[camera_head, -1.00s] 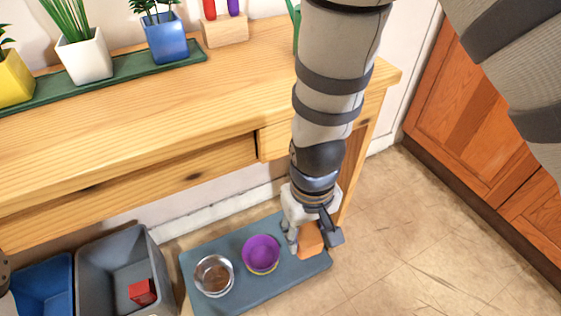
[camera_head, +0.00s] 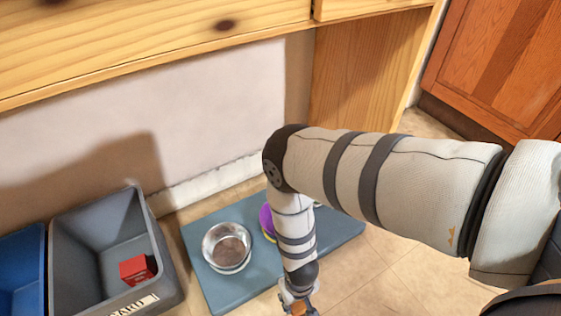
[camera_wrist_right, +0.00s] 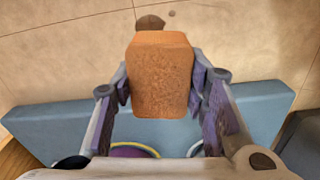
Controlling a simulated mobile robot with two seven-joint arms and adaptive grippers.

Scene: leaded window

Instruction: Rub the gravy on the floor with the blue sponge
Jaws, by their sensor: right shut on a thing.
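My right gripper (camera_wrist_right: 161,82) is shut on an orange sponge-like block (camera_wrist_right: 160,75), held between its purple-padded fingers in the right wrist view. No blue sponge shows. A brown spot (camera_wrist_right: 148,22), likely the gravy, lies on the tan floor just beyond the block's far end, partly hidden by it. Whether the block touches the floor, I cannot tell. In the head view, the right gripper (camera_head: 298,303) is at the bottom edge, beside the blue mat, with only a bit of orange showing. My left gripper is not in view.
The blue mat (camera_head: 340,230) holds a metal bowl (camera_head: 228,248) with brown contents and a purple bowl (camera_head: 266,222), partly hidden by my arm. A grey bin (camera_head: 90,247) with a red block (camera_head: 137,269) and a blue bin (camera_head: 22,265) stand left. A wooden table (camera_head: 150,40) overhangs behind.

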